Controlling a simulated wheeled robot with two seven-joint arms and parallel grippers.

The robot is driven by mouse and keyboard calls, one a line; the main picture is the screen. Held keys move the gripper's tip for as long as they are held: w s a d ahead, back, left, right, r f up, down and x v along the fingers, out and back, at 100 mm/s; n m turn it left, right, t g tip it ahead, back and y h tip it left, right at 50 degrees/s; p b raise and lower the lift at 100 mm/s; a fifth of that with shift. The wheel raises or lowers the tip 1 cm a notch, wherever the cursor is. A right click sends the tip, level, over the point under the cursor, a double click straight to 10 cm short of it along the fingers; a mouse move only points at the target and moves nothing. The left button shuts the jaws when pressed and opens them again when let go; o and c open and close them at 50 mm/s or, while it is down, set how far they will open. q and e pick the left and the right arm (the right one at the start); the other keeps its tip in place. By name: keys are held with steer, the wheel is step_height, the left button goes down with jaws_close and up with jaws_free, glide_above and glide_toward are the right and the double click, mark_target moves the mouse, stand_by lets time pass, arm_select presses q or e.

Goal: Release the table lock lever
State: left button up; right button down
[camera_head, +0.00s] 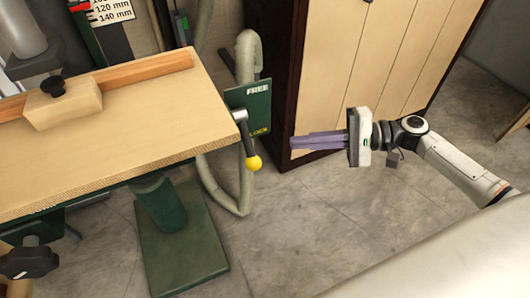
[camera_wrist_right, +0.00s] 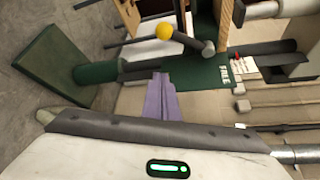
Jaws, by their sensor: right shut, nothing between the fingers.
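The lock lever (camera_head: 246,138) is a grey arm with a yellow ball knob (camera_head: 254,162). It is mounted on a green plate (camera_head: 255,100) marked FREE at the top and LOCK at the bottom, at the table's right end. The lever points down, with its knob just below the LOCK word. My right gripper (camera_head: 296,144) has purple fingers, is shut and empty, and is to the right of the knob, apart from it. In the right wrist view the knob (camera_wrist_right: 165,31) and lever (camera_wrist_right: 192,43) are beyond the fingertips (camera_wrist_right: 161,76). My left gripper is not in view.
The wooden table (camera_head: 120,130) carries a fence (camera_head: 140,75) and a wooden block (camera_head: 62,103). A grey-green hose (camera_head: 247,60) bends behind the plate. A cabinet (camera_head: 400,40) stands behind my right gripper. A green base (camera_head: 185,240) stands on the floor. Floor to its right is clear.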

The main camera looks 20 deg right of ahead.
mark_target(247, 141)
steer(key=p+x, duration=0.1)
steer(key=x, duration=0.9)
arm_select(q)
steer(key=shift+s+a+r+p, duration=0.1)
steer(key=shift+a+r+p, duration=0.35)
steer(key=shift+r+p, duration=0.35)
arm_select(e)
steer(key=s, duration=0.1)
steer(key=s+r, duration=0.1)
steer(key=s, duration=0.1)
steer(key=shift+s+a+r, duration=0.15)
steer(key=shift+s+a, duration=0.15)
steer(key=shift+a, duration=0.05)
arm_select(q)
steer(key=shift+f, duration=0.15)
